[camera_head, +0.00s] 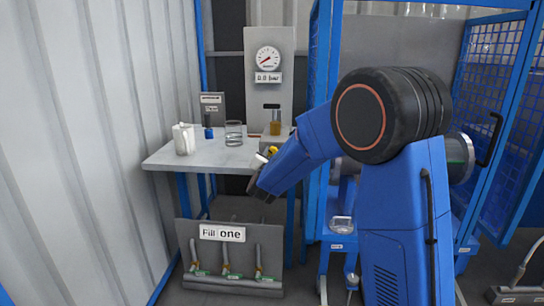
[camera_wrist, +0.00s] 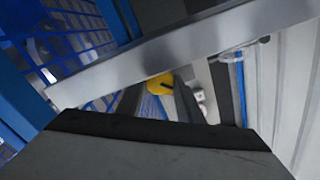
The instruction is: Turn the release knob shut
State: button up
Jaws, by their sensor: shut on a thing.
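A small yellow part, which looks like the release knob (camera_head: 272,150), shows at the right edge of the grey table, just beyond the end of my arm. In the wrist view the yellow knob (camera_wrist: 159,84) has a dark mark and sits beside a dark finger, below a slanting metal edge. My gripper (camera_head: 262,165) is at the knob and shut on it. The knob's turn position and much of the grip are hidden. A round gauge (camera_head: 269,59) on a grey panel behind has a sign reading 0.0 bar.
The table (camera_head: 190,160) bears a white jug (camera_head: 184,139), a clear glass (camera_head: 234,133), a blue-bodied item (camera_head: 208,126) and an amber vessel (camera_head: 275,122). Below is a panel (camera_head: 222,255) marked "Fill one" with several hoses. Blue mesh frames (camera_head: 505,70) stand at the right.

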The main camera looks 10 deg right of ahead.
dwell(0.4)
jog(key=o, duration=1.1)
jog(key=shift+c, duration=0.2)
notch_tip(320, 180, up, 10)
